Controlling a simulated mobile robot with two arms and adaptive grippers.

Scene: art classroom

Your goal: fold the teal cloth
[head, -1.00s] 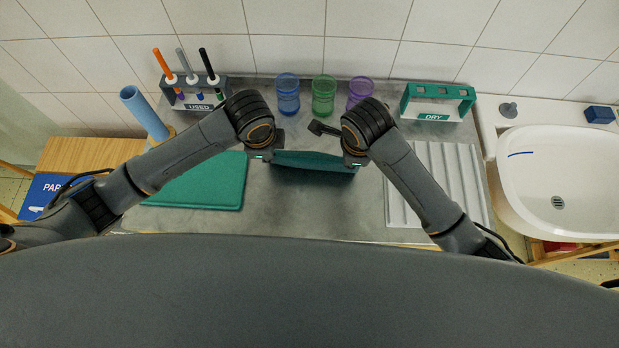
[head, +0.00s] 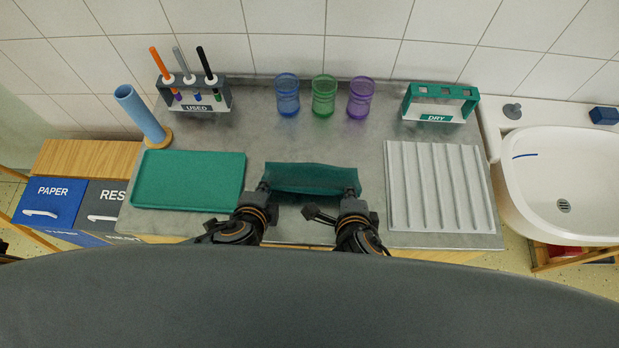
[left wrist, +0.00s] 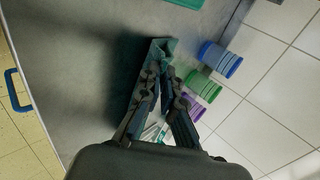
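The teal cloth (head: 312,178) is a narrow dark teal strip stretched between my two grippers over the middle of the grey counter. My left gripper (head: 264,187) is at its left end, with the fingers shut on it. The left wrist view shows the fingers (left wrist: 159,76) close together with the cloth (left wrist: 160,50) at their tips. My right gripper (head: 354,192) is at the right end of the cloth and appears shut on it; its fingertips are small and partly hidden. I cannot tell whether the cloth's lower edge touches the counter (head: 310,140).
A green tray (head: 188,181) lies to the left and a ribbed white drainboard (head: 437,186) to the right. Blue (head: 287,95), green (head: 324,96) and purple (head: 361,97) cups stand behind. The USED brush rack (head: 196,97), blue tube (head: 140,113) and DRY rack (head: 440,103) stand farther out.

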